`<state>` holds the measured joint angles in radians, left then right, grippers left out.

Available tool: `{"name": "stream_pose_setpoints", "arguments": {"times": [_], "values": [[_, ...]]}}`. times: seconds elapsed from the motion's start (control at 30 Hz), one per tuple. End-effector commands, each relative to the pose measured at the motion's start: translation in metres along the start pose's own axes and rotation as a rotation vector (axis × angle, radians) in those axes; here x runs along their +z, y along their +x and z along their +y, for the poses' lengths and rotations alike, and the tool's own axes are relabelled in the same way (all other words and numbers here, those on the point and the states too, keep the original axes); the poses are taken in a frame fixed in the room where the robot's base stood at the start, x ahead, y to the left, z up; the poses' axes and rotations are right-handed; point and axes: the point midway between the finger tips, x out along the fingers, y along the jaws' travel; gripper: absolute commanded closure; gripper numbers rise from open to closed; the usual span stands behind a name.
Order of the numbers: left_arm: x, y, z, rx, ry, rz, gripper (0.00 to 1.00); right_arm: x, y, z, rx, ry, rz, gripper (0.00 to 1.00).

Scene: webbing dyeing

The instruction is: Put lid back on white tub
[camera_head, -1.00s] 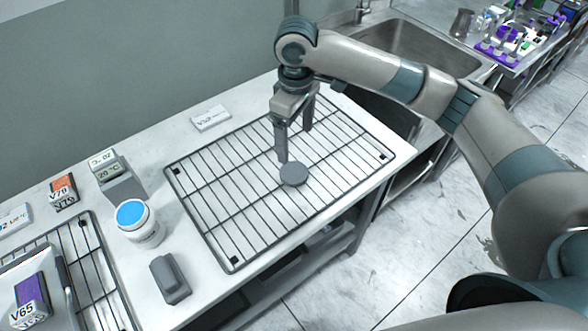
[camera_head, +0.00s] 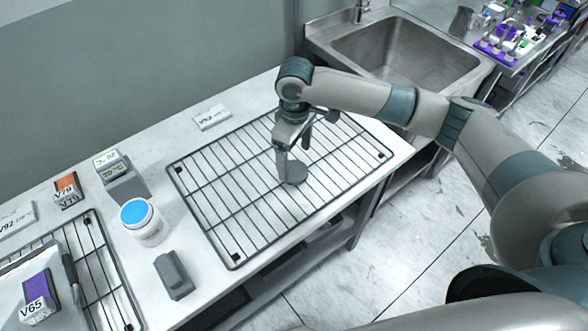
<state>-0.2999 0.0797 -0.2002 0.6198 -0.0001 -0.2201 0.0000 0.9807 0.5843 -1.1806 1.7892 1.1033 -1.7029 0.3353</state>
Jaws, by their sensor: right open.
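The white tub (camera_head: 147,228) stands upright on the white table, left of the large wire rack. Its top shows a blue surface inside a white rim, with no lid on it. A grey round disc, likely the lid (camera_head: 296,176), lies flat on the large rack. My right gripper (camera_head: 291,168) points down over the rack, with one finger in front of the disc and partly hiding it. The gripper is open; I cannot tell if a finger touches the disc. My left gripper is not in view.
The large wire rack (camera_head: 232,258) covers the table's right part. A grey block (camera_head: 173,275) lies in front of the tub, and a grey display device (camera_head: 122,178) stands behind it. A second rack (camera_head: 104,279) is at left. A sink (camera_head: 405,55) lies beyond.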

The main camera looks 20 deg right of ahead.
Motion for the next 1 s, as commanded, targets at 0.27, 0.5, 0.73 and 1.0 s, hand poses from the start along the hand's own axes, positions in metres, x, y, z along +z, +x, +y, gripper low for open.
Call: {"name": "stream_pose_setpoints", "arguments": {"times": [0.27, 0.5, 0.73, 1.0], "values": [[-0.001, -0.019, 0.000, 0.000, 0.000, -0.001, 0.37, -0.001, 0.032, -0.003, -0.002, 0.002, -0.003, 0.18], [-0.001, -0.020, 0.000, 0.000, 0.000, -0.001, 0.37, -0.001, 0.043, -0.003, 0.000, -0.001, 0.000, 0.18], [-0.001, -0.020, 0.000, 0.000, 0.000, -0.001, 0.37, -0.001, 0.043, -0.003, 0.000, 0.000, 0.000, 0.18], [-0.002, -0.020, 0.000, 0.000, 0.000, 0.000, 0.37, -0.001, 0.043, -0.003, 0.000, 0.000, 0.000, 0.49]]}}
